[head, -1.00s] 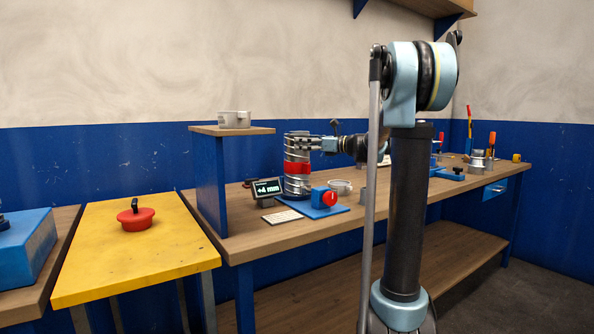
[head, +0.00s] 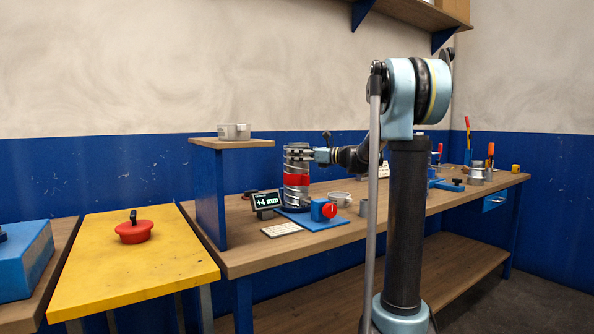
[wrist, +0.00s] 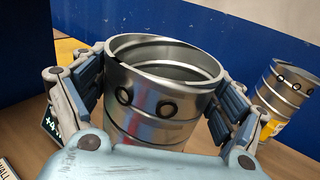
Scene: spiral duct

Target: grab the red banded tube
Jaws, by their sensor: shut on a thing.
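The red banded tube (head: 296,181) is a silver spiral-ribbed cylinder with a wide red band around its middle. It stands upright at the blue plate on the bench, with its lower end close to the plate. My gripper (head: 304,155) is shut on its upper part, coming from the right in the head view. In the wrist view the open silver rim of the tube (wrist: 160,95) sits between the two blue finger pads, with two dark ring marks on its near side. The band is not clear in the wrist view.
A small display (head: 266,200) reading +4 mm and a red knob (head: 329,211) on the blue plate (head: 322,224) are close by. Another silver tube with yellow on it (wrist: 287,93) stands to the right in the wrist view. A raised shelf (head: 226,142) holds a pot.

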